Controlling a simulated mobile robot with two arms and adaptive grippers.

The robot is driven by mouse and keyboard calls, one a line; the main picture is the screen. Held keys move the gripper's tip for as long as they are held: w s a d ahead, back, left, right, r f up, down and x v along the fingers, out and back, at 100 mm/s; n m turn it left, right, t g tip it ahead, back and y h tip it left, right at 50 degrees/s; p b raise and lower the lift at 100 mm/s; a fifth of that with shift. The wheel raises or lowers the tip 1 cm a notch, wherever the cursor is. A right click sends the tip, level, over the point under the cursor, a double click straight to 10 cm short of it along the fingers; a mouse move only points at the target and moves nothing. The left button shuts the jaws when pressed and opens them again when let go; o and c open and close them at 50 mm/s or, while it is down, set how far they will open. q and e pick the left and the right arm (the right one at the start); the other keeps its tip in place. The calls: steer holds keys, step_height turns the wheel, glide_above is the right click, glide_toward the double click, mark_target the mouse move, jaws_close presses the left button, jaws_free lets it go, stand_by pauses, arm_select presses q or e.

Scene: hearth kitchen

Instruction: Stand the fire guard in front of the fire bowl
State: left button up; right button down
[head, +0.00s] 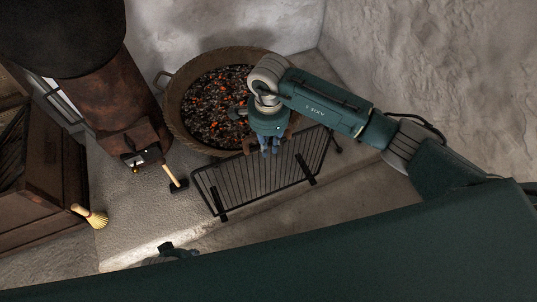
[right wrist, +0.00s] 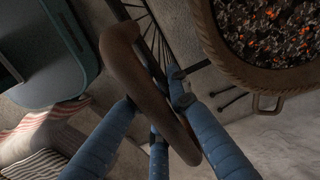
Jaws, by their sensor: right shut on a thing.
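The fire bowl (head: 172,119), a wide round bowl of glowing coals, stands near the wall in the head view; its rim shows at right in the right wrist view (right wrist: 222,58). The fire guard (head: 262,177), a black barred panel with short feet, is close along the bowl's near side. My right gripper (head: 269,150) is shut on its brown handle (right wrist: 134,68), its blue fingers around it. I cannot tell whether the guard's feet touch the floor. A dark piece at the bottom of the head view may be my left gripper (head: 174,250); its jaws are not readable.
A rusty stove (head: 112,95) stands left of the bowl. A small wooden-handled tool (head: 173,178) and a hand brush (head: 92,216) are near it. A wooden cabinet (head: 40,165) is at far left. A ledge edge runs below the guard. Striped cloth (right wrist: 40,145) shows in the wrist view.

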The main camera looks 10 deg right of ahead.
arm_select(q)
steer(key=shift+w+r+b, duration=0.15)
steer(key=shift+w+r, duration=0.05)
steer(key=shift+r, duration=0.4)
steer(key=shift+w+r+b, duration=0.15)
steer(key=shift+w+r, duration=0.05)
steer(key=shift+r, duration=0.4)
arm_select(e)
step_height(320, 180, down, 5)
steer(key=shift+w+r, duration=0.1)
arm_select(q)
steer(key=shift+r, duration=0.15)
arm_select(e)
steer(key=c, duration=1.7)
jaws_free()
arm_select(q)
steer(key=shift+r, duration=0.1)
steer(key=f, duration=0.1)
steer(key=s+f+p, duration=0.1)
steer(key=f, duration=0.1)
steer(key=s+f, duration=0.1)
steer(key=f, duration=0.1)
steer(key=shift+a+f, duration=0.15)
steer(key=shift+f, duration=0.1)
arm_select(e)
steer(key=r, duration=1.2)
steer(key=shift+s, duration=0.2)
steer(key=shift+f, duration=0.1)
